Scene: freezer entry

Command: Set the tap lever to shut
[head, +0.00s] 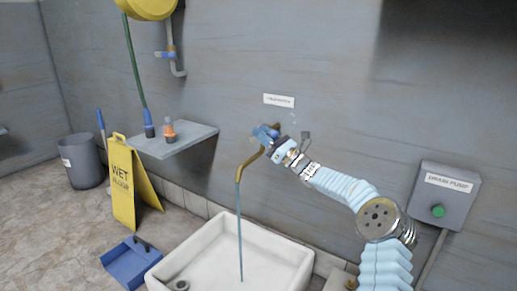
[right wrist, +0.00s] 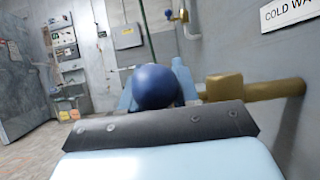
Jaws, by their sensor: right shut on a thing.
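The brass tap (head: 249,163) comes out of the grey wall above the white sink, and a stream of water (head: 239,215) runs from its spout into the basin. My right gripper (head: 270,136) is at the tap, shut on the blue tap lever (head: 261,132). In the right wrist view the lever's round blue knob (right wrist: 156,87) sits between my fingers, and the brass pipe (right wrist: 265,88) runs right to the wall. The fingers hide most of the lever. My left gripper is not in view.
The white sink (head: 213,232) is below. A wall shelf (head: 188,141) holds an orange-topped bottle (head: 169,131). A yellow wet-floor sign (head: 124,185), grey bin (head: 84,162) and blue dustpan (head: 130,262) stand left. A drain pump box (head: 445,194) is at right.

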